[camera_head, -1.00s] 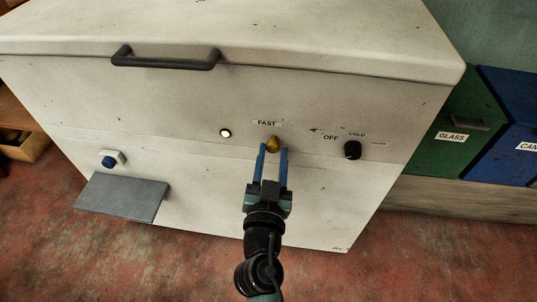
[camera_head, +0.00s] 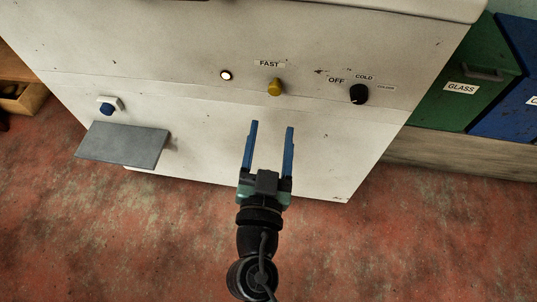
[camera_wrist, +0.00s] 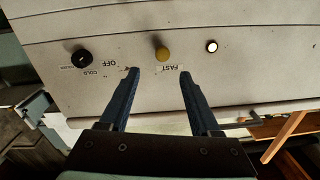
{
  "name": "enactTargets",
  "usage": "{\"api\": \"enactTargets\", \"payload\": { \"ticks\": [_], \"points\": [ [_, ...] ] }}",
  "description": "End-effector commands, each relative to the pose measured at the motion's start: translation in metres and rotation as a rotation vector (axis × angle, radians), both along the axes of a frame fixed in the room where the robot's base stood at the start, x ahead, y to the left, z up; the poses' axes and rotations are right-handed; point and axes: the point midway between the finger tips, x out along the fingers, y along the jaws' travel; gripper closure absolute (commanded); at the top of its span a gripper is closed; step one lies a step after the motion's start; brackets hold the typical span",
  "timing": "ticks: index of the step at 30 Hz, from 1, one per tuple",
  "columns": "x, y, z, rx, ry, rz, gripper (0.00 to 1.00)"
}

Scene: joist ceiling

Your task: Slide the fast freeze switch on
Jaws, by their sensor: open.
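The fast freeze switch (camera_head: 275,87) is a small yellow knob on the white freezer front (camera_head: 180,60), just under the FAST label (camera_head: 269,63). In the wrist view the yellow switch (camera_wrist: 162,54) shows beyond the fingertips, between their lines. My gripper (camera_head: 270,125) is open and empty, its two blue fingers spread wide. It is below the switch in the head view and apart from it. In the wrist view my gripper (camera_wrist: 158,72) has nothing between its fingers.
A lit round lamp (camera_head: 226,75) is left of the switch. A black dial (camera_head: 359,94) with OFF and COLD labels is to the right. A blue button (camera_head: 107,109) and grey shelf (camera_head: 122,144) are at left. Green (camera_head: 462,105) and blue bins stand at right.

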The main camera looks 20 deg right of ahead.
Motion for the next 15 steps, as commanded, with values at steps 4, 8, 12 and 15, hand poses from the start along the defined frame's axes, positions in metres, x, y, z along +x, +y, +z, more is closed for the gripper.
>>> {"api": "enactTargets", "payload": {
  "ticks": [4, 8, 12, 15],
  "points": [
    [-0.021, 0.012, -0.003, 0.001, 0.003, -0.002, 0.36],
    [-0.031, 0.019, -0.002, 0.000, 0.001, -0.001, 0.36],
    [-0.036, 0.021, 0.000, 0.000, 0.000, -0.002, 0.36],
    [-0.036, 0.021, 0.000, 0.000, 0.000, -0.002, 0.36]
  ]
}}
